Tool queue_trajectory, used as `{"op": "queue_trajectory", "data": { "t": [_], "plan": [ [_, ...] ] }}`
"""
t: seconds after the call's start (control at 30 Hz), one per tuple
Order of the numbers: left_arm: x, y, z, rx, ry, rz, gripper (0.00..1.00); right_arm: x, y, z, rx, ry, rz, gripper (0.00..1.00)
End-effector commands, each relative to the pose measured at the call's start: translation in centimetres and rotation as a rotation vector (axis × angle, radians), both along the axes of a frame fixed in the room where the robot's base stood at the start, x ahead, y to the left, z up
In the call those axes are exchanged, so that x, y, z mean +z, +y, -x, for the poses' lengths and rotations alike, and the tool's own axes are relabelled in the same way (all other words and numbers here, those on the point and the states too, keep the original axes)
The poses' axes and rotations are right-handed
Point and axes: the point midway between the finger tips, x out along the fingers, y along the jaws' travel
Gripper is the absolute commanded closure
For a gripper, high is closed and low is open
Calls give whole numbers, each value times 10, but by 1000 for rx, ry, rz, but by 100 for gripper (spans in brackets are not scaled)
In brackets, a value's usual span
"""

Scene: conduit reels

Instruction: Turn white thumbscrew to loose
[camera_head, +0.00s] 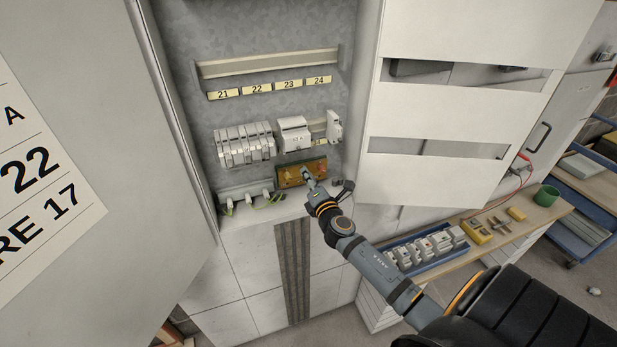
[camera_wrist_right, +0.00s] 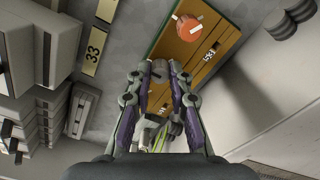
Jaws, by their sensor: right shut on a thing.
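My right gripper (camera_head: 308,178) reaches into the open cabinet, its fingertips at the brown-orange panel (camera_head: 289,182). In the right wrist view, the two fingertips (camera_wrist_right: 161,68) are close together over the panel (camera_wrist_right: 207,66). They are shut on a small pale thing, mostly hidden between them, which I take to be the white thumbscrew; its turn position cannot be told. A red-orange round knob (camera_wrist_right: 188,27) with a white bar sits on the panel beyond the fingertips. My left gripper is not in view.
White modules (camera_head: 244,143) sit left of and above the panel, under a bare rail (camera_head: 268,64). Green-yellow wires (camera_head: 227,208) run below left. The open white door (camera_head: 440,180) stands to the right. A bench with a blue tray (camera_head: 428,262) and green mug (camera_head: 546,196) is lower right.

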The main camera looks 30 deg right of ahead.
Motion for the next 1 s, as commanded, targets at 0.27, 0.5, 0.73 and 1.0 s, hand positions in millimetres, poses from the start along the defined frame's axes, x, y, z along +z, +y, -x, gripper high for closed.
{"op": "queue_trajectory", "data": {
  "t": [0.27,0.5,0.73,1.0],
  "plan": [
    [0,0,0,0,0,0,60,-2,0,1,-1,3,0,79],
    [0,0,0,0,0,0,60,-1,0,0,0,2,-1,57],
    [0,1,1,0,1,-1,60,-1,0,2,0,1,0,57],
    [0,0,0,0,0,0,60,-2,12,51,3,6,2,57]
  ]
}}
